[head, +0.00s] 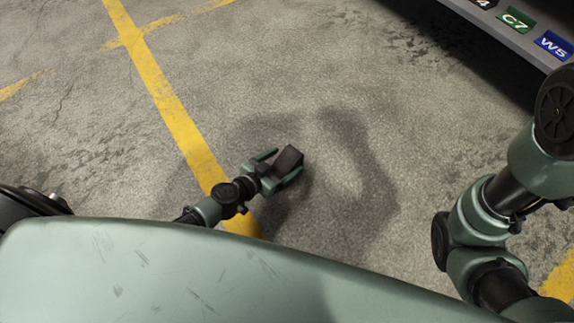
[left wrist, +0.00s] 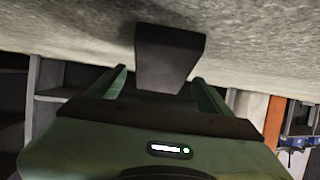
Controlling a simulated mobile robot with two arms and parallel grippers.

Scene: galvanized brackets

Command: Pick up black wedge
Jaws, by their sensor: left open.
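The black wedge (head: 288,158) is a small dark block near the concrete floor in the middle of the head view. It also shows in the left wrist view (left wrist: 168,58), between and ahead of the two fingers. My left gripper (head: 278,166) is open, with one green finger on each side of the wedge. In the left wrist view a gap shows between the wedge and each finger of the gripper (left wrist: 162,88). My right arm shows at the right of the head view, but its gripper is out of view.
The concrete floor around the wedge is clear, with a painted yellow line (head: 165,95) to its left. A grey shelf edge (head: 500,30) with coloured labels such as C7 (head: 515,20) and W5 (head: 553,45) stands at the top right. Shelving (left wrist: 60,85) shows in the left wrist view.

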